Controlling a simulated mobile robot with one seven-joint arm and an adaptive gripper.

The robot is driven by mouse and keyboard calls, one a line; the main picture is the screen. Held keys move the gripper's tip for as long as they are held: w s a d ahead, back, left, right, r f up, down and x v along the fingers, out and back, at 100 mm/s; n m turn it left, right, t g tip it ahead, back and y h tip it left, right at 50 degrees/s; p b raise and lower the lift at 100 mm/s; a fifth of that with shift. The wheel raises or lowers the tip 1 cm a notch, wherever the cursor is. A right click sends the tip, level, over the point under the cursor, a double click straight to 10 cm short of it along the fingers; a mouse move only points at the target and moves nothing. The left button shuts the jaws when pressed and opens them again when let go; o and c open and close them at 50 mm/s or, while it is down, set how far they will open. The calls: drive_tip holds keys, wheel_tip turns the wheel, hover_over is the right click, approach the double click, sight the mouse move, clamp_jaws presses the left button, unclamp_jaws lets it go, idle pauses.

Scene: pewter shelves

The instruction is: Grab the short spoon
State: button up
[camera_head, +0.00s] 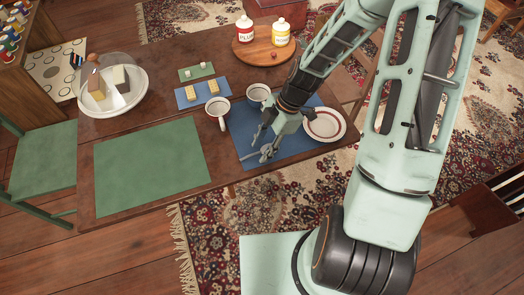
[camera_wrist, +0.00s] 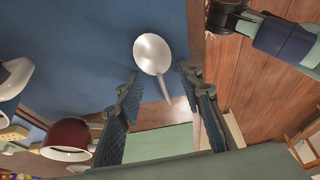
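A shiny metal spoon (camera_wrist: 152,54) shows in the wrist view, lying on the blue mat (camera_wrist: 90,50). Its round bowl is beyond my fingertips and its handle runs back into the gap between my fingers. My gripper (camera_wrist: 159,78) is open, one finger on each side of the handle, with no contact visible. The spoon is too small to make out clearly there. I cannot tell its length compared with other cutlery.
A white plate (camera_head: 325,125) lies to the right of my gripper. Two mugs (camera_head: 217,113) (camera_head: 258,93) stand behind it. A green mat (camera_head: 150,167) lies bare at left. Bottles (camera_head: 245,30) stand on a round board. A glass dome (camera_head: 110,80) covers blocks on a white dish.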

drive_tip(key=shift+c, duration=0.6)
clamp_jaws()
drive_tip(key=shift+r, duration=0.15)
